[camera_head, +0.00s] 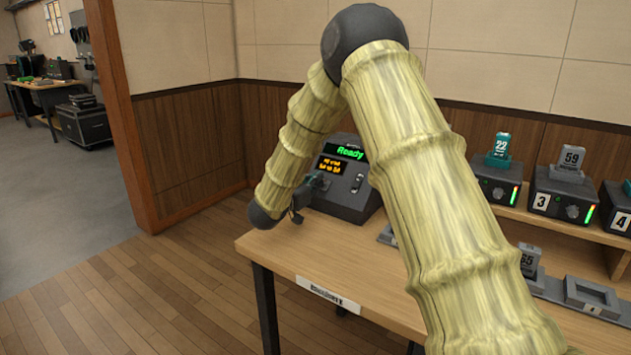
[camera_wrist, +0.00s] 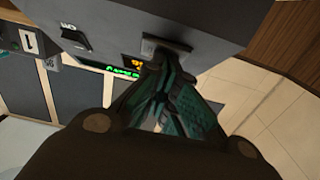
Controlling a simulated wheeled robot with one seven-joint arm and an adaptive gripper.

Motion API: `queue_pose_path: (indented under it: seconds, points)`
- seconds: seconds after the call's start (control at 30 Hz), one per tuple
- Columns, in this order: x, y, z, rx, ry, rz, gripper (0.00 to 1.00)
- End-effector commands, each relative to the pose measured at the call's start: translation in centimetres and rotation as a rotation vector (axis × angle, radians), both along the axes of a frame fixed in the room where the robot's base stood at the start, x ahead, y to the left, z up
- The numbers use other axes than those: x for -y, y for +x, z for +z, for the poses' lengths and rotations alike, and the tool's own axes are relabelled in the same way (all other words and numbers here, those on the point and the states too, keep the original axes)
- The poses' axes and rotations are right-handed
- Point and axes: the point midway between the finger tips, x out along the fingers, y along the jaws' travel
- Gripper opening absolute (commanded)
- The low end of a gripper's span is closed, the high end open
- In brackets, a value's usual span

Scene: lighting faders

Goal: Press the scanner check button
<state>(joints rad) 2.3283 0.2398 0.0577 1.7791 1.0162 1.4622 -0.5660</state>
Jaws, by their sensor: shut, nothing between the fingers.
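The scanner (camera_head: 345,185) is a dark grey console on the table, with a green "Ready" display (camera_head: 350,153) and an orange text display (camera_head: 332,166). My gripper (camera_head: 318,183) is at the left part of its sloped front. In the wrist view my gripper (camera_wrist: 166,62) is shut and empty, its teal-padded fingers pointing at a small rectangular plate (camera_wrist: 168,47) on the scanner's face. The fingertips overlap the plate's edge; I cannot tell whether they touch. No button is clearly visible; the fingers may cover it. A dark switch (camera_wrist: 74,37) shows on the same face.
The wooden table (camera_head: 345,270) has free room in front of the scanner. A shelf at the right bears numbered charger boxes (camera_head: 565,195) with units in them. A grey tray (camera_head: 592,297) and a unit marked 65 (camera_head: 529,260) are at the table's right.

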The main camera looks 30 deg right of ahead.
Motion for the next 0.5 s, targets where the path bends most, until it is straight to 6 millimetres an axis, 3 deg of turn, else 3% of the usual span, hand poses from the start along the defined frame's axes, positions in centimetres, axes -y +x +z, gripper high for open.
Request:
queue_pose_path:
  seconds: [0.5]
  points:
    - [1.14, 0.18, -0.94, -0.002, 0.000, -0.004, 0.00]
